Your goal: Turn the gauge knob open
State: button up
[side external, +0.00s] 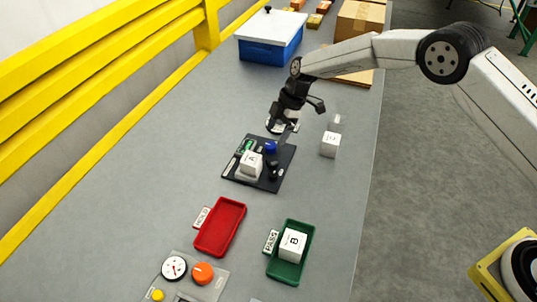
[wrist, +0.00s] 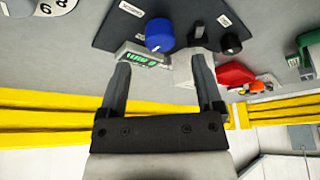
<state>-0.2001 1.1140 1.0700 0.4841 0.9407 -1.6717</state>
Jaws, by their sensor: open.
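A dark plate (side external: 282,178) lies on the bench with a blue knob (side external: 270,147), a black knob (side external: 273,172), a green display (side external: 247,146) and a white block (side external: 250,164) on it. The blue knob (wrist: 160,35) shows just beyond my fingertips in the wrist view, with the black knob (wrist: 231,43) to its right. A round gauge (side external: 174,268) and an orange knob (side external: 203,273) sit on a panel at the bottom. I cannot tell which knob is the gauge knob. My gripper (wrist: 160,64) is open and empty, close to the dark plate's far edge.
A red tray (side external: 239,211) and a green tray (side external: 275,270) holding a white block (side external: 292,244) lie nearer the camera. A blue bin (side external: 262,49) and cardboard box (side external: 356,22) are behind. A yellow rail (side external: 100,61) runs left.

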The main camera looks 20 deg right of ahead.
jog(key=v, duration=0.3)
jog(key=shift+d+r, duration=0.1)
dwell(0.3)
jog(key=s+d+r+m+t+h, duration=0.1)
jog(key=s+d+r+m, duration=0.2)
jog(key=s+d+m, duration=0.25)
jog(key=s+d+r+m+h, duration=0.1)
jog(key=s+d+r+m, duration=0.25)
jog(key=s+d, duration=0.2)
jog(key=s+d+m+h, duration=0.1)
jog(key=s+d+m, duration=0.2)
jog(key=s, duration=0.6)
jog(key=s+d+m+t+h, duration=0.1)
jog(key=s+d+m, duration=0.2)
jog(key=s+m, duration=0.3)
jog(key=s, duration=0.4)
jog(key=shift+t, duration=0.3)
jog(key=shift+d+r, duration=0.1)
jog(key=shift+d, duration=0.05)
